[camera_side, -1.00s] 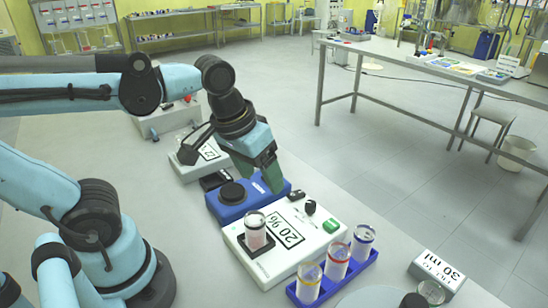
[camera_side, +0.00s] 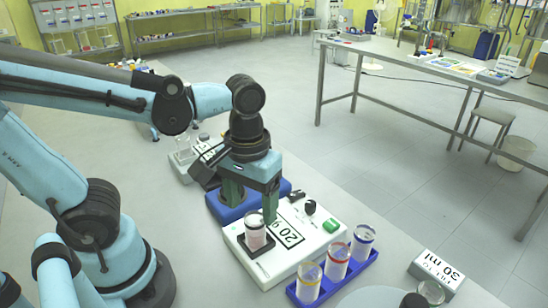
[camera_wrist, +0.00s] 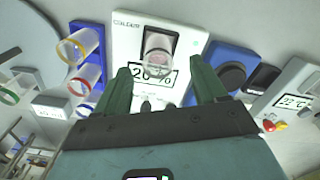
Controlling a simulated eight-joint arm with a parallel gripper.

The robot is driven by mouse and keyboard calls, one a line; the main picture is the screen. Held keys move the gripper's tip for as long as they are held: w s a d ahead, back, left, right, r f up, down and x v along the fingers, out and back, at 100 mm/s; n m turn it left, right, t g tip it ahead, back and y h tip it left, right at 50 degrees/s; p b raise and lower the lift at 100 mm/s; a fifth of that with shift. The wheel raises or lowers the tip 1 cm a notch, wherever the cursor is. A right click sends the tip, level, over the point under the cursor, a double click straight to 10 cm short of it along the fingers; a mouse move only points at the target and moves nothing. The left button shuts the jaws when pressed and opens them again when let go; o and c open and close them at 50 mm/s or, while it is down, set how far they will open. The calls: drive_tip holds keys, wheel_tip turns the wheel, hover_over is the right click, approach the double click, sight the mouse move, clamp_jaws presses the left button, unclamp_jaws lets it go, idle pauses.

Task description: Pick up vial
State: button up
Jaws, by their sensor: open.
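A clear glass vial (camera_side: 255,231) with pale pink contents stands upright on the black pad of a white device (camera_side: 268,266) whose display reads 20 and a partly covered sign. My gripper (camera_side: 252,203) hangs just behind and above the vial, pointing down, with its green fingers apart and empty. In the wrist view the vial (camera_wrist: 159,50) shows beyond and between the two spread fingertips of my gripper (camera_wrist: 163,80). The vial does not appear to be held.
A blue rack (camera_side: 330,281) with several vials stands at the right of the white device. A blue device (camera_side: 226,208) is behind it. A 30 ml block (camera_side: 437,268) lies at the right. A device reading 22 °C (camera_wrist: 292,98) shows in the wrist view.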

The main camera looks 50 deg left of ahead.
sight(254, 224)
drive_tip(key=shift+w+d+f, duration=0.1)
drive_tip(key=shift+d+f, duration=0.05)
drive_tip(key=shift+f, duration=2.5)
drive_tip(key=shift+c, duration=0.5)
drive_tip(key=c, duration=0.9)
